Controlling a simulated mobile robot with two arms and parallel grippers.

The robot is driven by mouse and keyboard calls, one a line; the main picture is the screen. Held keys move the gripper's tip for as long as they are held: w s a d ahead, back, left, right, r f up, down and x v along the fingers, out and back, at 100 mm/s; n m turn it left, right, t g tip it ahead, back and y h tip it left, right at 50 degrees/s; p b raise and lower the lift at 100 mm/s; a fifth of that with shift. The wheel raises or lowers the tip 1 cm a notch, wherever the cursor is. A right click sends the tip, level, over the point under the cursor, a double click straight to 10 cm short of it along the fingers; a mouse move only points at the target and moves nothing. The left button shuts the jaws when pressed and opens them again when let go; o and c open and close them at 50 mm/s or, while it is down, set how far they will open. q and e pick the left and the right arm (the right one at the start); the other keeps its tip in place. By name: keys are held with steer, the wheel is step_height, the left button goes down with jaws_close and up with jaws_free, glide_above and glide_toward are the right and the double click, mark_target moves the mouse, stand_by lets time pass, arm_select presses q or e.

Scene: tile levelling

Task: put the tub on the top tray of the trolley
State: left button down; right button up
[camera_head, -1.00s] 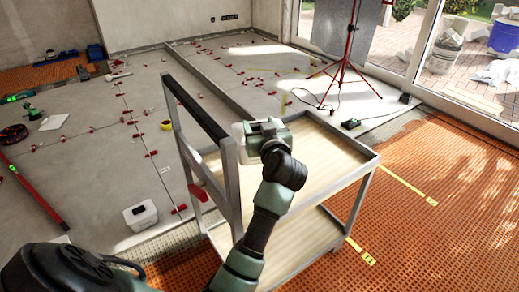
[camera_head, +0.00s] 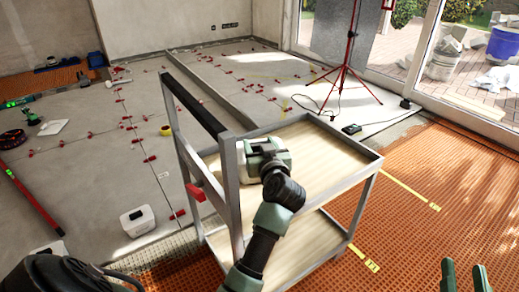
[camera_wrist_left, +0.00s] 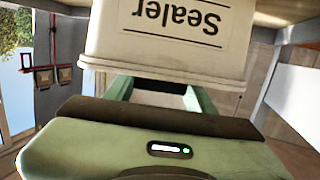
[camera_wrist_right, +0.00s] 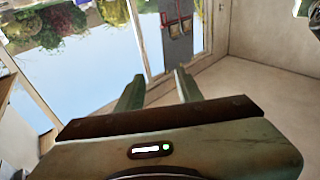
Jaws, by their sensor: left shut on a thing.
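The trolley (camera_head: 355,187) stands in the middle of the head view, its pale top tray (camera_head: 325,160) edged by a grey rim. My left gripper (camera_head: 250,152) is over the left part of this tray, beside the handle post, and is shut on the white tub (camera_wrist_left: 170,40). The tub's label reads "Sealer", upside down in the left wrist view. In the head view the tub (camera_head: 241,158) is mostly hidden by the gripper and post. I cannot tell whether its base touches the tray. My right gripper (camera_head: 465,275) is open and empty at the bottom right.
The trolley's handle frame (camera_head: 195,105) rises at the tray's left side. The middle and right of the top tray are bare. A white box (camera_head: 137,220) stands on the floor to the left. A red tripod (camera_head: 347,70) stands behind the trolley.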

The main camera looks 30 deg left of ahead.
steer(key=shift+s+r+t, duration=0.1)
steer(key=shift+r+t, duration=0.3)
steer(key=shift+r, duration=0.2)
arm_select(q)
steer(key=shift+f, duration=0.15)
steer(key=c, duration=0.5)
jaws_free()
steer(key=shift+f, duration=0.15)
arm_select(e)
steer(key=shift+f+g, duration=0.3)
steer(key=shift+f, duration=0.2)
